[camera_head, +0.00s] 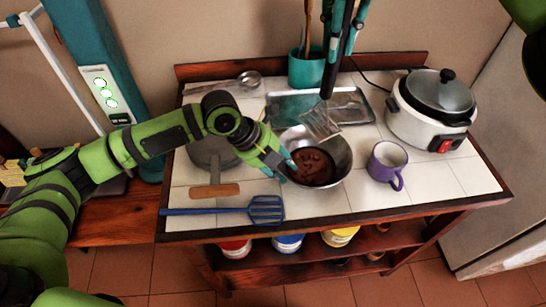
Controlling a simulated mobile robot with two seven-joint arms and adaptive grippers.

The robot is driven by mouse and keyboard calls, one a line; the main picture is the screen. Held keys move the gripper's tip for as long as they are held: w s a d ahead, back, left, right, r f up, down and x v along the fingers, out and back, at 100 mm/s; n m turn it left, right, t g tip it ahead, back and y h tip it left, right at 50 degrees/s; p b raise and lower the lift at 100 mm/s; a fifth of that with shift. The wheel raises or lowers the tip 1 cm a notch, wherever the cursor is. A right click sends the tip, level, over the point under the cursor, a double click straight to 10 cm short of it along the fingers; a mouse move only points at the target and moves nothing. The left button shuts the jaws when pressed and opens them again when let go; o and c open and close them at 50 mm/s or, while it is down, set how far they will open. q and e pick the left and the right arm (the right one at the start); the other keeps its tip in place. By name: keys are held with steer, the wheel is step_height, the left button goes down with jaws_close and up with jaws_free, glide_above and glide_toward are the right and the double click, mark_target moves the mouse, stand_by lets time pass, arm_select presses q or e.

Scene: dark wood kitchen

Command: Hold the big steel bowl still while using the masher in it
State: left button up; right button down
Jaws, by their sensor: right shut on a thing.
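The big steel bowl (338,150) stands on the white tiled worktop with a brown mass (314,168) in it. My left gripper (287,170) is at the bowl's left rim, its teal fingertips close to or touching it; whether they are closed on the rim is unclear. My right gripper (345,40) is above the bowl, shut on the masher. The masher (321,122) hangs with its dark handle up and its metal head over the bowl's back part, apparently above the brown mass.
A purple mug (387,164) stands close right of the bowl, a white rice cooker (428,125) behind it. A metal tray (290,105) and teal utensil holder (306,68) are behind. A blue spatula (225,211) and wooden handle (214,191) lie front left. Tiles are clear front right.

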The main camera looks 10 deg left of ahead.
arm_select(q)
steer(key=shift+d+f, duration=0.15)
steer(key=shift+f, duration=0.15)
jaws_close()
arm_select(e)
steer(key=shift+w+d+f, duration=0.1)
steer(key=shift+d+f, duration=0.2)
steer(key=shift+d, duration=0.1)
arm_select(q)
steer(key=shift+d, duration=0.1)
arm_select(e)
steer(key=y, duration=0.2)
glide_above(339, 125)
steer(key=shift+f, duration=3.45)
steer(key=shift+d+f, duration=0.2)
steer(key=shift+f, duration=1.35)
steer(key=shift+d+f, duration=0.15)
steer(key=shift+f, duration=1.35)
